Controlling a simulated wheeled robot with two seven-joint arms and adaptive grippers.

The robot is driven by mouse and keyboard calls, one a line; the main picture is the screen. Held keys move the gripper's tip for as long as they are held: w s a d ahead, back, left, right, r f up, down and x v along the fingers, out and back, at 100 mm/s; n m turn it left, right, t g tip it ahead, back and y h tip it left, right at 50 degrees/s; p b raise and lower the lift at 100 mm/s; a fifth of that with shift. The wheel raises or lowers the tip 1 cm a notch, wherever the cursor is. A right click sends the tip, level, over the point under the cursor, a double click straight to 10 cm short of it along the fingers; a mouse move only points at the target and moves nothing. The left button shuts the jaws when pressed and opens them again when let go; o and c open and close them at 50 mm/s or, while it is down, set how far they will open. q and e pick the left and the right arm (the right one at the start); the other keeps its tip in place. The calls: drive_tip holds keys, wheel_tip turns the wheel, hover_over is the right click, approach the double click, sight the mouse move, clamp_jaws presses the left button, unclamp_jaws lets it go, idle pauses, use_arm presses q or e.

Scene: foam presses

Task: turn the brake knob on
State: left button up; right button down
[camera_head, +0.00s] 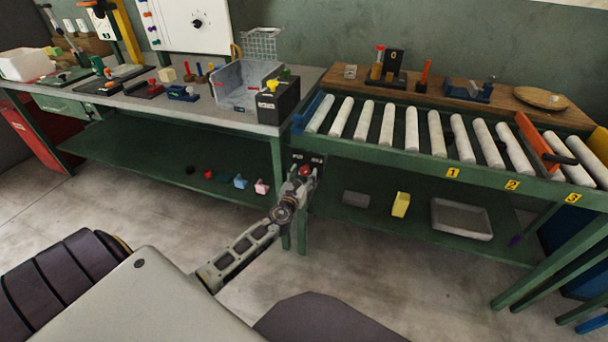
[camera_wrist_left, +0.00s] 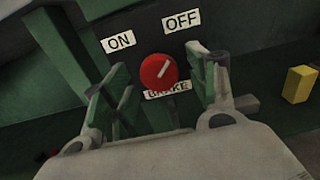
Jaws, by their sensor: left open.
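The red round brake knob (camera_wrist_left: 158,71) sits on a dark panel in the left wrist view. Its white pointer line slants up and right, toward the OFF label (camera_wrist_left: 181,20). The ON label (camera_wrist_left: 118,42) is at its upper left, and the BRAKE label (camera_wrist_left: 168,88) is just below, partly covered. In the head view the knob (camera_head: 305,170) shows at the end of the conveyor frame. My left gripper (camera_head: 299,184) is open in front of the panel. Its fingers (camera_wrist_left: 160,87) stand on either side of the knob, with visible gaps. My right gripper is not in view.
A grey-topped workbench (camera_head: 205,112) with several tools stands left. Green legs flank the panel. The floor in front is clear.

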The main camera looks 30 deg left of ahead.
use_arm(q)
drive_tip(key=shift+w+a, duration=0.1)
drive_tip(key=shift+w, duration=0.3)
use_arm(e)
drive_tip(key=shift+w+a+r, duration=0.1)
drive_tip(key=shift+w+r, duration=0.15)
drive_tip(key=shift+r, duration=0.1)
use_arm(q)
drive_tip(key=c, duration=1)
drive_tip(key=shift+c, duration=0.2)
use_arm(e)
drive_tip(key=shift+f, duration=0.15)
